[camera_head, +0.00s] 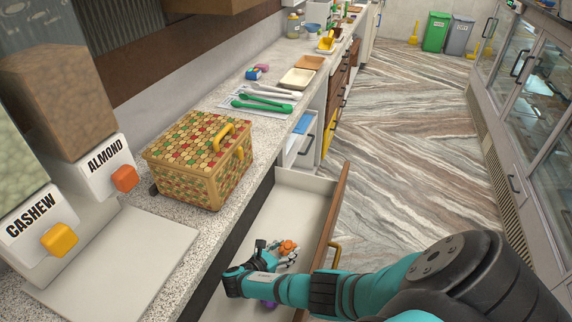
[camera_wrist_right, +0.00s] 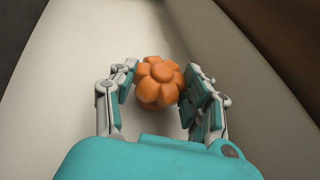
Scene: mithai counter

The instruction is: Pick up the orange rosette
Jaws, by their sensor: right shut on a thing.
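The orange rosette (camera_wrist_right: 159,82) is a flower-shaped piece with rounded petals. It sits between the two fingers of my right gripper (camera_wrist_right: 163,90), which is shut on it. In the head view the rosette (camera_head: 288,247) shows at the tip of my right gripper (camera_head: 279,252), inside the open drawer (camera_head: 306,182). Whether it touches the drawer floor I cannot tell. My left gripper is not in view.
A purple thing (camera_head: 268,303) lies in the drawer, partly hidden by my right arm. The drawer front with its yellow handle (camera_head: 335,254) stands on the right. A patterned box (camera_head: 190,165) and the almond and cashew dispensers stand on the counter (camera_head: 180,219).

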